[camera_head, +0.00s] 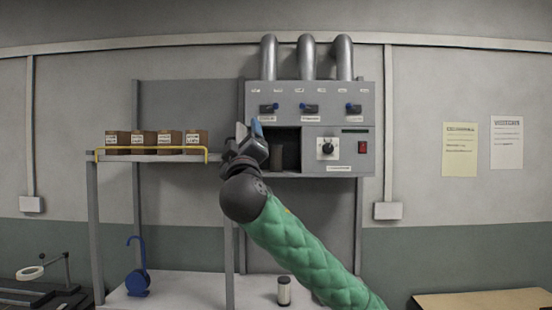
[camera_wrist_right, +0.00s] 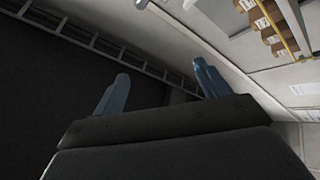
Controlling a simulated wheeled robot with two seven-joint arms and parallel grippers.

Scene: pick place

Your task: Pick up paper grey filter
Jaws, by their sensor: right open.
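A small pale cylinder with dark end caps (camera_head: 284,291), which looks like a filter, stands upright on the lower white table. A dark cylinder-like shape (camera_head: 278,154) shows dimly inside the open bay of the grey wall machine; I cannot tell whether it is the paper grey filter. My right gripper (camera_head: 250,136) is raised in front of the bay's left edge, well above the pale cylinder. In the right wrist view its two blue fingers (camera_wrist_right: 161,72) are apart with nothing between them. My left gripper is not in view.
The grey machine (camera_head: 350,110) has knobs, a red switch and pipes on top. Several brown boxes (camera_head: 157,140) sit on the upper shelf behind a yellow rail (camera_head: 150,150). A blue hooked stand (camera_head: 137,275) is on the lower table (camera_head: 190,290), with free room between it and the cylinder.

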